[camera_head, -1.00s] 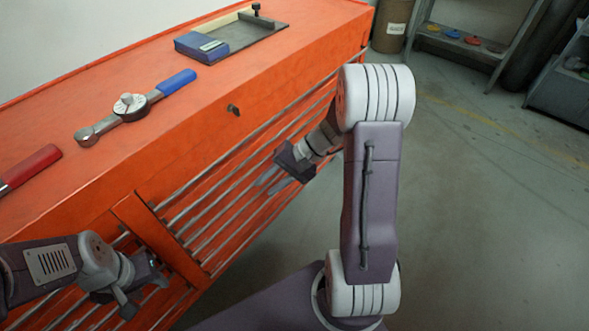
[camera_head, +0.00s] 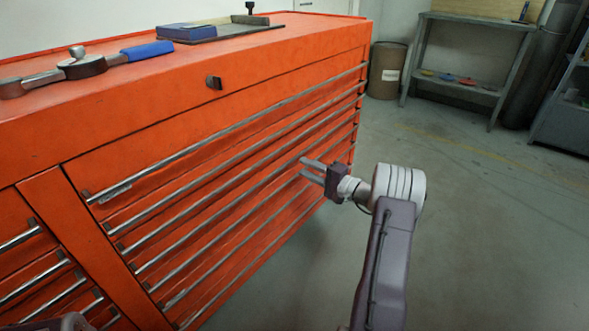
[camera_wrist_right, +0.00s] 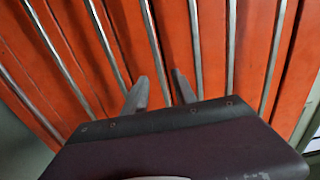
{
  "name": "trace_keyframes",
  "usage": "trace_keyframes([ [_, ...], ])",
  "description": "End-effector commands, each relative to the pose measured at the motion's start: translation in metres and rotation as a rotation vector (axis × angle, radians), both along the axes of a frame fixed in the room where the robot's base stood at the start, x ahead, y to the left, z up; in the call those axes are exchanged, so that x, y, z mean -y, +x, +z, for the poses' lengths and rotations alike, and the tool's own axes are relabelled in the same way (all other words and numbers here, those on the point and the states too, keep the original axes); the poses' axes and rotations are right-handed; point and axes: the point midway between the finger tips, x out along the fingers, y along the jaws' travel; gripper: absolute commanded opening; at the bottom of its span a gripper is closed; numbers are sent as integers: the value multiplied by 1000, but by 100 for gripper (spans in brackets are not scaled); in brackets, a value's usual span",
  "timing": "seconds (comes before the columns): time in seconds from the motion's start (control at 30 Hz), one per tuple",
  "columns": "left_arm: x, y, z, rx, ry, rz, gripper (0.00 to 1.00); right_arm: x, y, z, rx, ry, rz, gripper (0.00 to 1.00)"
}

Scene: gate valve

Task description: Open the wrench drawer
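The orange tool cabinet (camera_head: 150,125) has a right-hand bank of drawers, each with a long metal bar handle. The top drawer's handle (camera_head: 235,127) has a small label near its left end, too small to read. I cannot tell which drawer holds wrenches. The drawers look closed. My right gripper (camera_head: 307,169) is open, its two fingers apart and pointing at the middle handles near the right end. In the right wrist view, the fingers (camera_wrist_right: 160,82) point towards one bar (camera_wrist_right: 151,35); I cannot tell whether they touch it. My left gripper is out of view.
A torque wrench (camera_head: 85,65) with a blue grip and a tray with a blue box (camera_head: 188,32) lie on the cabinet top. A brown drum (camera_head: 386,70) and a grey shelf (camera_head: 465,85) stand behind. The floor at right is clear.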

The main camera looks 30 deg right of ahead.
Motion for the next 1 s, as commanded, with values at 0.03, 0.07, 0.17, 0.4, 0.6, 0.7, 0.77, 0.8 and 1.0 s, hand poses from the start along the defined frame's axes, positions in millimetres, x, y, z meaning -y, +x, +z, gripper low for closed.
trace_keyframes([
  [0.03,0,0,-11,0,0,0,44,-6,10,-5,3,-2,4,33],
  [0.07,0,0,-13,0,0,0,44,-8,16,-5,2,-2,4,33],
  [0.17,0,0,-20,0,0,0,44,-14,32,-4,1,-1,2,33],
  [0.4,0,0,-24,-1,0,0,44,-21,49,-1,0,1,1,33],
  [0.6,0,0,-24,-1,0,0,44,-21,49,-1,-2,1,0,30],
  [0.7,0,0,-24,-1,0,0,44,-21,49,-1,-2,1,0,2],
  [0.77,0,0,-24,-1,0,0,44,-21,49,-1,-2,1,0,0],
  [0.8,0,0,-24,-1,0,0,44,-21,49,-1,-2,1,0,0],
  [1.0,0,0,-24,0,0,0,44,-21,49,-1,-2,1,1,0],
])
